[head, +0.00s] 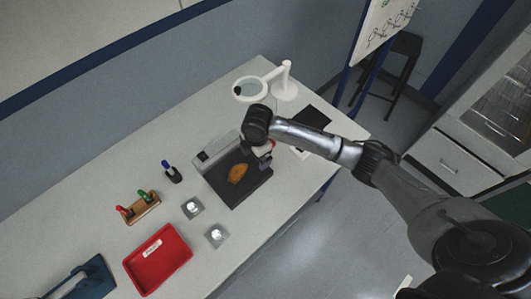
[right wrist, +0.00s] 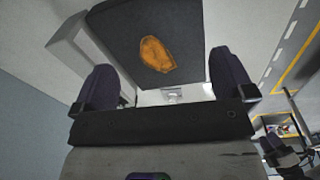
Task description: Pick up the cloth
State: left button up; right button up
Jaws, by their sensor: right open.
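An orange-brown cloth (head: 238,173) lies crumpled on the dark flat top of a grey-and-black device (head: 250,191) on the table. In the right wrist view the cloth (right wrist: 157,55) shows beyond the fingers, between them and apart from them. My right gripper (right wrist: 168,80) is open with its dark fingers spread and nothing between them. In the head view my right wrist hangs above the back right of the device, and the fingers are mostly hidden there.
A white magnifier lamp (head: 286,90) stands behind my right wrist. A red tray (head: 157,258), a wooden holder with red and green tools (head: 140,209), a pen cup (head: 173,175) and two small grey blocks (head: 192,207) stand left of the device. The front table edge is clear.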

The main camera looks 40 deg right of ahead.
jog(key=w+d+r+n+b, duration=0.1)
jog(key=w+d+b, duration=0.55)
jog(key=d, duration=0.45)
jog(key=shift+g+h, duration=0.3)
jog(key=f, duration=0.7)
jog(key=shift+w+a+f+b, duration=0.1)
jog(key=shift+w+b, duration=0.25)
jog(key=shift+a+f+b, duration=0.15)
jog(key=shift+f+b, duration=0.1)
jog(key=shift+f, duration=1.15)
jog(key=shift+a+f+b, duration=0.15)
jog(key=shift+f+b, duration=0.1)
jog(key=shift+f, duration=1.15)
pick_arm(q)
notch_tip(320, 180, down, 10)
jog(key=shift+a, duration=0.15)
pick_arm(e)
jog(key=shift+c, duration=0.3)
jog(key=shift+c, duration=1.4)
jog(key=c, duration=0.6)
pick_arm(q)
jog(key=shift+f, duration=0.1)
